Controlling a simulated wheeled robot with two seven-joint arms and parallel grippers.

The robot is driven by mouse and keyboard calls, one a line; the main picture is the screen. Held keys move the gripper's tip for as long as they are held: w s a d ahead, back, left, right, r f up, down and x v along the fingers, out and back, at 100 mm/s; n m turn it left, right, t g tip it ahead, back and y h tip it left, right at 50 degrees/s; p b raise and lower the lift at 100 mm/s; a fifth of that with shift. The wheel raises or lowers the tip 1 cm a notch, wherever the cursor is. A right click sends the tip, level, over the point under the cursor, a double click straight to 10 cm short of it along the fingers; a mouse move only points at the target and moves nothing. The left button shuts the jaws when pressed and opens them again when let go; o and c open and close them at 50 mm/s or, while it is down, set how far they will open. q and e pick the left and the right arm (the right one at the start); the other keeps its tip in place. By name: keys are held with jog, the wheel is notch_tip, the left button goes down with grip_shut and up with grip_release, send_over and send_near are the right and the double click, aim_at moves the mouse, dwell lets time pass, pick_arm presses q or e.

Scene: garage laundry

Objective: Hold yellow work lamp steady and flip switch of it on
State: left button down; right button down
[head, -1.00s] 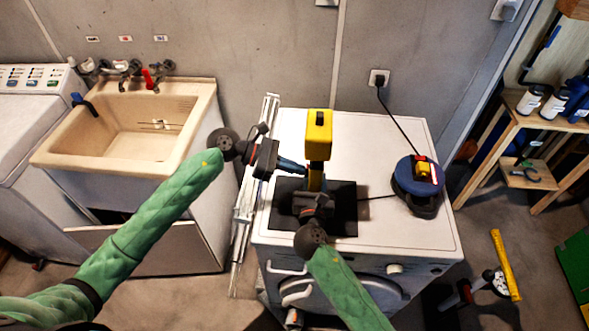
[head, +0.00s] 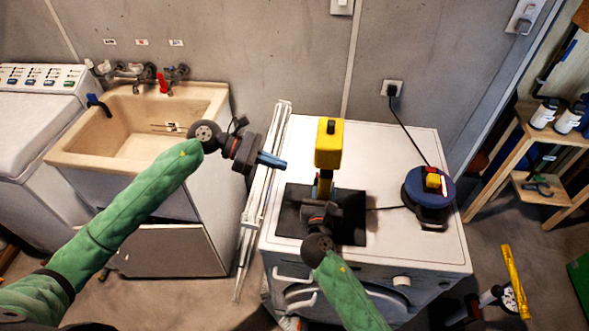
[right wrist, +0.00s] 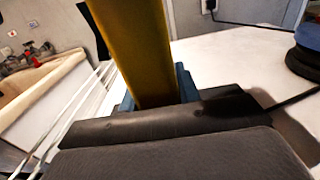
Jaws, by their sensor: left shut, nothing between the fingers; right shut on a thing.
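The yellow work lamp (head: 328,158) stands upright on a black mat on the white washing machine, with a black piece, perhaps its switch (head: 331,127), on top of its head. My right gripper (head: 324,188) is shut on the lamp's post below the head. In the right wrist view the yellow post (right wrist: 142,50) rises between the blue fingers (right wrist: 155,95). My left gripper (head: 285,163) is shut and empty, left of the lamp and apart from it. I cannot see the lamp's light face or tell whether it is lit.
The black mat (head: 352,222) lies on the washing machine (head: 430,240). A blue cable reel (head: 427,197) stands to the right, its cord running to a wall socket (head: 392,88). A folded white rack (head: 262,185) and a beige sink (head: 75,150) are on the left.

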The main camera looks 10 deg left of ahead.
aim_at(316, 179)
pick_arm(q)
jog(key=v, duration=0.6)
jog(key=shift+r, duration=0.1)
jog(key=shift+s+a+f+y, duration=0.1)
jog(key=shift+a+f+y, duration=0.15)
jog(key=shift+f, duration=0.45)
jog(key=shift+d, duration=0.1)
jog(key=x, duration=1.4)
